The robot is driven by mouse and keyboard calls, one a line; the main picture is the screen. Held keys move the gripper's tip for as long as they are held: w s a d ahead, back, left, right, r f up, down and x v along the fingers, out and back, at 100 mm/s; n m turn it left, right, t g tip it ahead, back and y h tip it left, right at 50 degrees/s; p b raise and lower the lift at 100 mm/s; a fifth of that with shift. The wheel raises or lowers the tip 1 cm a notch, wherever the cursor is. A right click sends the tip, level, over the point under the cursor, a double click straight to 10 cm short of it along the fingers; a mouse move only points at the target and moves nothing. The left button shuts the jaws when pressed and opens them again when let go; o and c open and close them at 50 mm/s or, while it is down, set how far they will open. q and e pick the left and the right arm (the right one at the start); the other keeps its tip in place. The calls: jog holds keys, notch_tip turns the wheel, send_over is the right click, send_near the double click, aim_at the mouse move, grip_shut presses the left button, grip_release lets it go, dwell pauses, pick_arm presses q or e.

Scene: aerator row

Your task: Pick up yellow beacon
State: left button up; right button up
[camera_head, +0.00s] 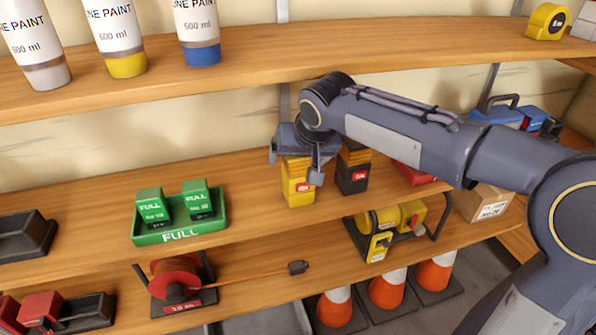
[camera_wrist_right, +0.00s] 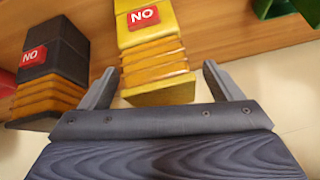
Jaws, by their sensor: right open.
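The yellow beacon (camera_head: 298,187) is a yellow block with amber ribs and a red label. It stands upright on the middle shelf (camera_head: 255,203). It also shows in the right wrist view (camera_wrist_right: 147,22), with its ribbed end towards my gripper. My right gripper (camera_head: 295,167) is open at the top of the beacon. In the right wrist view my gripper's two fingers (camera_wrist_right: 158,74) lie to either side of the beacon's ribbed end, with gaps visible. The gripper hides part of the beacon's top in the head view. My left gripper is not in view.
A black beacon (camera_head: 352,178) stands close to the right of the yellow one. A green tray (camera_head: 180,236) with green boxes is to the left. The upper shelf (camera_head: 300,50) overhangs behind my wrist. A yellow machine (camera_head: 385,222) sits below right.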

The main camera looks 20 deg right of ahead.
jog(key=c, duration=1.3)
jog(key=shift+c, duration=1)
jog(key=shift+r, duration=0.1)
